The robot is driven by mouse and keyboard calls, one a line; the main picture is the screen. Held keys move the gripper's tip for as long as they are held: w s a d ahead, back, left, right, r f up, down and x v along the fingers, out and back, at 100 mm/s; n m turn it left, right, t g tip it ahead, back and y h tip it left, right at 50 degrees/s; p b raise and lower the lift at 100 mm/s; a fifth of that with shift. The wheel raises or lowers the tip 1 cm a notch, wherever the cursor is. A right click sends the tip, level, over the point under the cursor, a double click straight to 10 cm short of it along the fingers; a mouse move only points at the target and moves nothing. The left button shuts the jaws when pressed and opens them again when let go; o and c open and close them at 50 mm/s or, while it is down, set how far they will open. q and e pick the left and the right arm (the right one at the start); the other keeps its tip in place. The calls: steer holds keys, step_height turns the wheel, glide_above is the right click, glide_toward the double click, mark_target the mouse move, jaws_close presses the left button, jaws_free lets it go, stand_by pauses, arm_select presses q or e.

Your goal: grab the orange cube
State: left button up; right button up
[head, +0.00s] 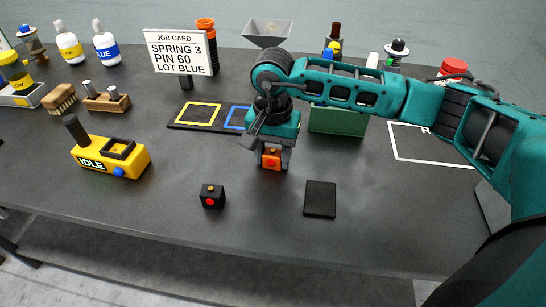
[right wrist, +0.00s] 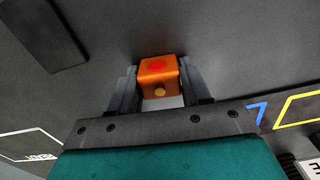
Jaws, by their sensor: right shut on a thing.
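The right wrist view shows the cube (right wrist: 159,72) between the two fingers of the gripper (right wrist: 160,88). I cannot tell whether the cube touches the table or hangs just above it. My left gripper is not in view.
A black cube (head: 210,196) with a red dot and a flat black pad (head: 320,199) lie in front on the dark table (head: 250,240). A yellow IDLE box (head: 112,158) stands left. A green bin (head: 338,119) and a mat with coloured squares (head: 180,124) lie behind.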

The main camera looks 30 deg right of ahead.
steer(key=c, duration=0.5)
steer(key=shift+o, duration=0.2)
